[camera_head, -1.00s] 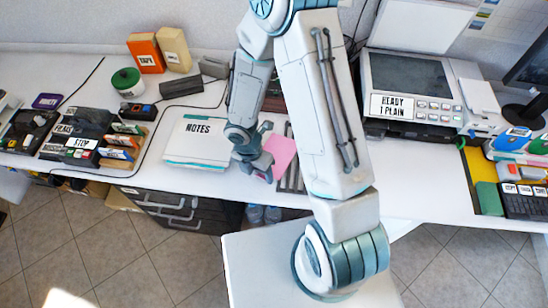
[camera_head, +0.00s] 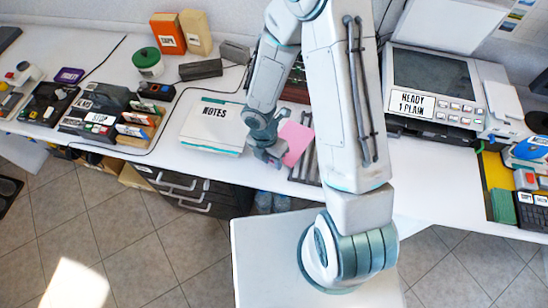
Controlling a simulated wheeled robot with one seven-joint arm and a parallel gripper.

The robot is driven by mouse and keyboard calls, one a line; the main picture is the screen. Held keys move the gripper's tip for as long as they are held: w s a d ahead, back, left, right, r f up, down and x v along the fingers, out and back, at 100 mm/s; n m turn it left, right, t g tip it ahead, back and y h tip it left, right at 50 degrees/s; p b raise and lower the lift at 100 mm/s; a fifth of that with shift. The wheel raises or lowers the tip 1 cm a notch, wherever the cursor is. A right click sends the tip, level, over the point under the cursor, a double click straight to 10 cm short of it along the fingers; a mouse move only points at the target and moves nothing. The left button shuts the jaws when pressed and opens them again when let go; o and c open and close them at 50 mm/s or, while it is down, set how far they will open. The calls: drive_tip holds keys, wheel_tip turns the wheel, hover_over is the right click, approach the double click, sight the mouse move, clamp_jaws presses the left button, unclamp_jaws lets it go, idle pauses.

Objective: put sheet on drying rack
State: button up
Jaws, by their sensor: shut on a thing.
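My gripper (camera_head: 273,155) is at the front part of the desk, right of the white notes block. It is shut on a pink sheet (camera_head: 297,143), which sticks out to its right. The fingertips are small and partly hidden by my own wrist. A dark slatted rack (camera_head: 305,165) lies just right of the sheet, partly hidden behind the sheet and my arm; it looks like the drying rack. I cannot tell whether the sheet touches the rack.
The notes block (camera_head: 214,127) lies left of my gripper. A printer (camera_head: 432,90) labelled "READY 1 PLAIN" stands to the right. A green-lidded tub (camera_head: 147,62) and a black box (camera_head: 200,69) stand behind. Drawers (camera_head: 185,190) are under the desk edge.

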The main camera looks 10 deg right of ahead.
wheel_tip(320, 180, up, 3)
drive_tip(key=shift+r, duration=0.2)
drive_tip(key=s+d+r+p, duration=0.2)
drive_tip(key=d+r, duration=0.4)
drive_tip(key=d, duration=0.5)
drive_tip(key=shift+s+d+r, duration=0.2)
drive_tip(key=shift+s+r, duration=0.1)
drive_tip(key=shift+s, duration=0.1)
